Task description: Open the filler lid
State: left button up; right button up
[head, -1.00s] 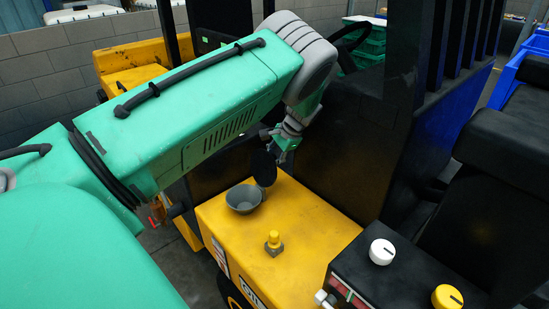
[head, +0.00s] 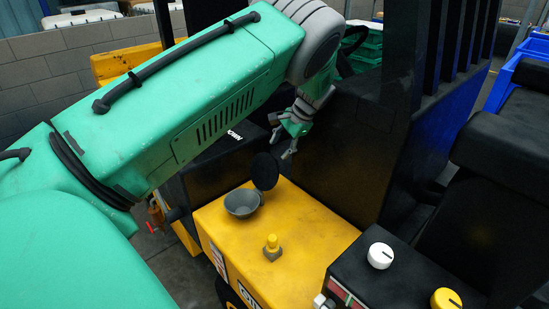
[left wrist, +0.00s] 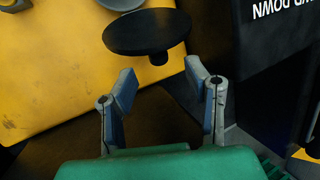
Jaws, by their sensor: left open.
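The filler lid (head: 265,171) is a round black disc standing up, swung open, at the back rim of the grey filler bowl (head: 242,203) on the yellow housing. In the left wrist view the lid (left wrist: 147,31) lies just beyond my fingertips, with part of the grey bowl (left wrist: 122,3) behind it. My left gripper (head: 288,150) is open and empty, behind and slightly right of the lid in the head view. Its two fingers (left wrist: 162,78) are spread apart, with a gap between them and the lid. My right gripper is not in view.
A yellow knob (head: 272,247) stands on the yellow housing (head: 315,225) in front of the bowl. A black control box (head: 385,272) with white and yellow dials is at the lower right. A tall black panel (head: 345,150) stands close to the right of my left gripper.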

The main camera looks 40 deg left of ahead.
pick_arm(q)
jog(key=shift+v, duration=2.4)
jog(key=shift+d, duration=0.1)
jog(key=shift+f, duration=0.1)
